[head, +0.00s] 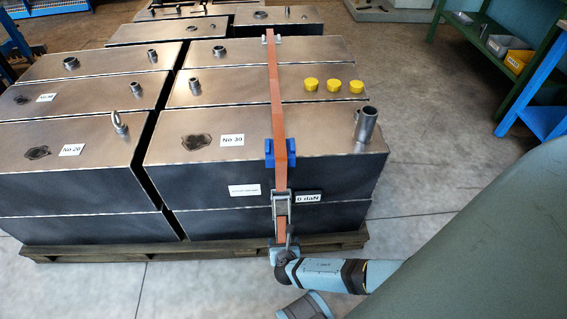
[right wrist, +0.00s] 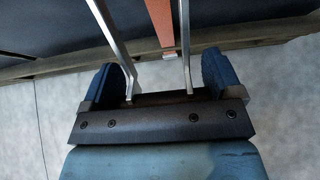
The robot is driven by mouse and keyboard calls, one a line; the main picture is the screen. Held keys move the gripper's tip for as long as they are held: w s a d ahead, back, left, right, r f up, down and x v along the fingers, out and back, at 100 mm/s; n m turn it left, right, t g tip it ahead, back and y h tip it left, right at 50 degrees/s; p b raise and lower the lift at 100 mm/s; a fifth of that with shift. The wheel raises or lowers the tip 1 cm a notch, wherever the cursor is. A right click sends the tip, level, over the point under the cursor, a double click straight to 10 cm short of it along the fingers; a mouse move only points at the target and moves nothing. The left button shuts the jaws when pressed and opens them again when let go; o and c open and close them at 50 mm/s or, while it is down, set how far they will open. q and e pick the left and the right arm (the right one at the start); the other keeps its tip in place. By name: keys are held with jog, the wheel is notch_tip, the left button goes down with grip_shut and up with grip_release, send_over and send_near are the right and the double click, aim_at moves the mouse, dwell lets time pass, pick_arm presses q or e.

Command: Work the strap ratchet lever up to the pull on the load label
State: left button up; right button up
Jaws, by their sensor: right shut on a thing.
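An orange strap (head: 275,95) runs over the top of the right-hand stack of steel tanks and down its front face. The metal strap ratchet (head: 282,199) sits on the strap at that front face. A load label (head: 309,198) just right of it appears to read 0 daN. My right gripper (head: 281,247) is low in front of the stack, below the ratchet. In the right wrist view, its blue fingers (right wrist: 160,85) are on both sides of the ratchet lever (right wrist: 183,45), at the lever's end, and shut on it. My left gripper is out of view.
A blue corner protector (head: 270,153) lies under the strap at the tank edge. The stacks stand on a wooden pallet (head: 335,240). Yellow caps (head: 333,84) and an upright pipe stub (head: 366,124) stand on top. A green workbench (head: 462,45) is at right; open floor lies between.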

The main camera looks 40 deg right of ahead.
jog(key=r+p, duration=0.1)
jog(key=p, duration=0.1)
jog(key=s+a+r+g+y+p, duration=0.1)
jog(key=p, duration=0.2)
jog(key=s+r+g+p, duration=0.1)
jog(key=r+p, duration=0.1)
jog(key=shift+s+a, duration=0.1)
jog(key=shift+a, duration=0.1)
jog(key=r+p, duration=0.1)
jog(key=p, duration=0.2)
jog(key=s+a+r+g+y+p, duration=0.1)
jog(key=r+p, duration=0.1)
jog(key=p, duration=0.1)
jog(key=s+r+g+p, duration=0.1)
jog(key=p, duration=0.2)
jog(key=shift+a+r+y, duration=0.15)
jog(key=shift+y, duration=0.15)
pick_arm(q)
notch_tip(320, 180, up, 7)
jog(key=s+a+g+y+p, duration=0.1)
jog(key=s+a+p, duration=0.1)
jog(key=p, duration=0.1)
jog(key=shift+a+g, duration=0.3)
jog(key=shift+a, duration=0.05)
pick_arm(e)
jog(key=shift+v, duration=1.35)
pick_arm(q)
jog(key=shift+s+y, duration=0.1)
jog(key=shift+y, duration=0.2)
